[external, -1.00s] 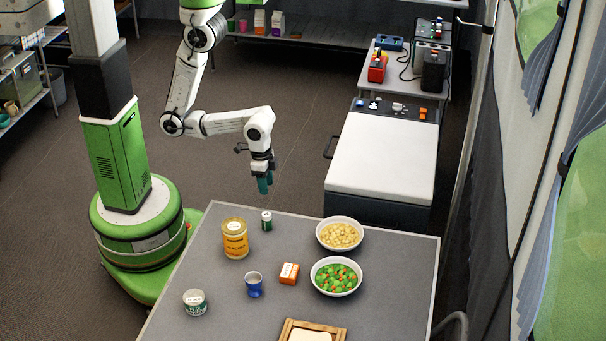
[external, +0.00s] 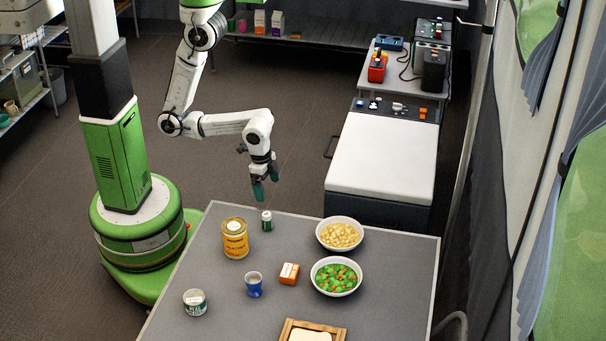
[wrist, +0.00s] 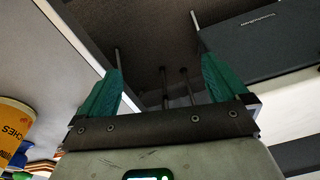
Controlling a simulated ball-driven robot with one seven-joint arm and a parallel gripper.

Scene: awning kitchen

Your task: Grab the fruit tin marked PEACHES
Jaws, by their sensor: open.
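The fruit tin (external: 235,239) is a tall yellow-orange can with a pale lid, standing upright at the table's far left part. In the wrist view the tin (wrist: 14,127) shows at the left edge, with the letters "CHES" readable and the rest cut off. My gripper (external: 266,190) has green fingers pointing down, above and just beyond the table's far edge, to the right of the tin and apart from it. In the wrist view my gripper (wrist: 165,85) is open, with nothing between its fingers.
A small green jar (external: 266,221) stands between the tin and my gripper. A blue cup (external: 254,285), an orange box (external: 289,273), a short tin (external: 195,302), a bowl of chickpeas (external: 340,235), a bowl of vegetables (external: 336,276) and a wooden tray (external: 283,333) share the table (external: 390,300).

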